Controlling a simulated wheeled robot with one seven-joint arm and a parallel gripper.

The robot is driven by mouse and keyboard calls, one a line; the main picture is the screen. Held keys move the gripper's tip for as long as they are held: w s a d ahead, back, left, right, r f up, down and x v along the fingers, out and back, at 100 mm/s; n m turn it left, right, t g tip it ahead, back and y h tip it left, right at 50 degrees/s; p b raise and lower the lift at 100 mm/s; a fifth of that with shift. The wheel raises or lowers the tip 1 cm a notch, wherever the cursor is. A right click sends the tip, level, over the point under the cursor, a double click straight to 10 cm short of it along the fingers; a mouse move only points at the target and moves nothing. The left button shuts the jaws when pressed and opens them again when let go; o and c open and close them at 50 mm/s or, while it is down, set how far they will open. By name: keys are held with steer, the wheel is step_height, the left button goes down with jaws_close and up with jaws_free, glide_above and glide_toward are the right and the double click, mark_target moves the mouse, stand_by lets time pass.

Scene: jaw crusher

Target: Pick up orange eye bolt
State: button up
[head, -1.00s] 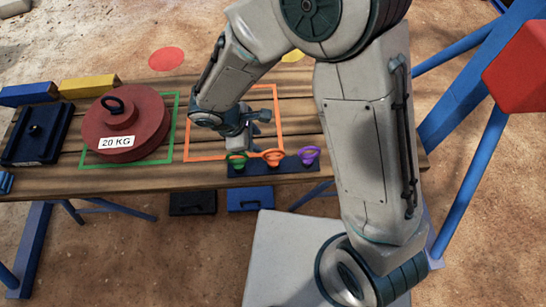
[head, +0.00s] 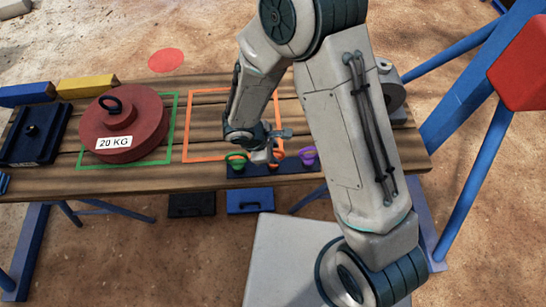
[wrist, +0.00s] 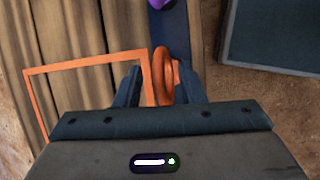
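The orange eye bolt (head: 277,157) stands in the dark rack (head: 246,170) at the table's front edge, between a green eye bolt (head: 236,160) and a purple eye bolt (head: 308,157). My gripper (head: 273,150) is low over the rack at the orange bolt and partly hides it in the head view. In the wrist view the orange eye bolt (wrist: 163,76) shows its ring between the two fingers of my gripper (wrist: 164,85). The purple eye bolt (wrist: 160,3) shows at the top edge.
A red 20 KG weight (head: 125,125) stands in a green outline on the wooden table (head: 200,177). An orange outline (head: 187,120) lies bare behind the rack. A dark block (head: 35,133) is at the left. Blue frame bars (head: 480,170) stand at the right.

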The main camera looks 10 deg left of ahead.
jaws_close()
steer(key=shift+r, duration=0.2)
